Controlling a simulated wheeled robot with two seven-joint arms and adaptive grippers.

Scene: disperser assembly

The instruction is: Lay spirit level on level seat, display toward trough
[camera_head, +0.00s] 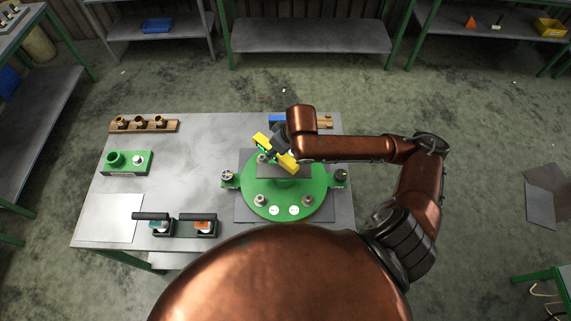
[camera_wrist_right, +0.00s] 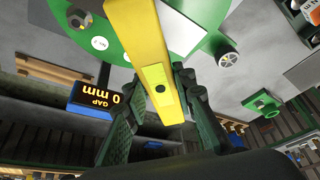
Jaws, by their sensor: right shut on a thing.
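My right gripper (camera_head: 276,150) is shut on the yellow spirit level (camera_head: 288,162) above the far side of a round green plate (camera_head: 252,190). The level lies aslant in the head view. In the right wrist view the level (camera_wrist_right: 142,40) runs lengthwise between the fingers (camera_wrist_right: 156,85), with a small dark round spot on its yellow-green face. A grey bar-like part (camera_head: 285,172) crosses the plate just beneath the level; I cannot tell whether they touch. The level seat is not clearly told apart, and the gripper and arm hide part of the area. My left gripper is not in view.
A blue display reading "GAP 0 mm" (camera_wrist_right: 92,100) stands near the far table edge. A green fixture (camera_head: 126,162), wooden rack (camera_head: 144,126) and two black-handled tools (camera_head: 198,226) lie left. The table's (camera_head: 190,160) middle-left is clear.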

